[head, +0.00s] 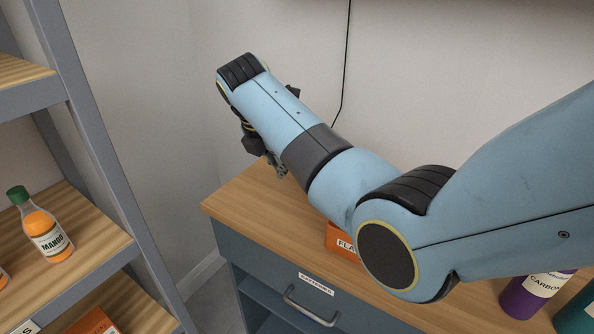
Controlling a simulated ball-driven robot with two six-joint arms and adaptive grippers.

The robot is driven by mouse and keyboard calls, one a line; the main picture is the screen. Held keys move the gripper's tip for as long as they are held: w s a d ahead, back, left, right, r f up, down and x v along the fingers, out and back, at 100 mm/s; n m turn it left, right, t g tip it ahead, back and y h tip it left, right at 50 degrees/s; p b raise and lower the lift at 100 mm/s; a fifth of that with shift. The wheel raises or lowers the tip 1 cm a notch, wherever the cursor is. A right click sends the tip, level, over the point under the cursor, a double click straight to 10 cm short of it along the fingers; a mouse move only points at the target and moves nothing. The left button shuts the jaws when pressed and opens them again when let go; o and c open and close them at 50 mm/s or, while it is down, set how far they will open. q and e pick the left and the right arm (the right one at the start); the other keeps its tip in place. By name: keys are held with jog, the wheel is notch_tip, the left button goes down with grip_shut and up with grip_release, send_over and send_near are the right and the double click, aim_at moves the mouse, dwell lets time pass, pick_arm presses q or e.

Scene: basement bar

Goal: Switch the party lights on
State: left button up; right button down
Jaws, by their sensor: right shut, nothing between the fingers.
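My right arm reaches in from the right across the cabinet top. My right gripper (277,167) shows in part beneath the far end of the arm, above the cabinet's back left area. It is shut with nothing in it, and the arm link hides much of it. A thin dark cable (347,60) hangs down the back wall and passes out of sight behind my arm. No switch or lit party light shows in the head view. My left gripper is not in view.
The wood-topped cabinet (237,206) has a labelled drawer with a handle (310,307). On it are an orange box (340,242), partly covered by my arm, and a purple bottle (524,300). A shelf rack (95,150) at left holds a mango bottle (42,226).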

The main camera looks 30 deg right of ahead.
jog(key=x, duration=0.7)
jog(key=shift+d+f, duration=0.15)
jog(key=shift+d, duration=0.1)
jog(key=shift+w+d+r, duration=0.2)
jog(key=shift+w+d, duration=0.05)
jog(key=shift+d, duration=0.3)
jog(key=shift+w+d+r, duration=0.2)
jog(key=shift+w+d, duration=0.05)
jog(key=shift+d, duration=0.3)
jog(key=shift+w+d, duration=0.2)
jog(key=shift+d, duration=0.3)
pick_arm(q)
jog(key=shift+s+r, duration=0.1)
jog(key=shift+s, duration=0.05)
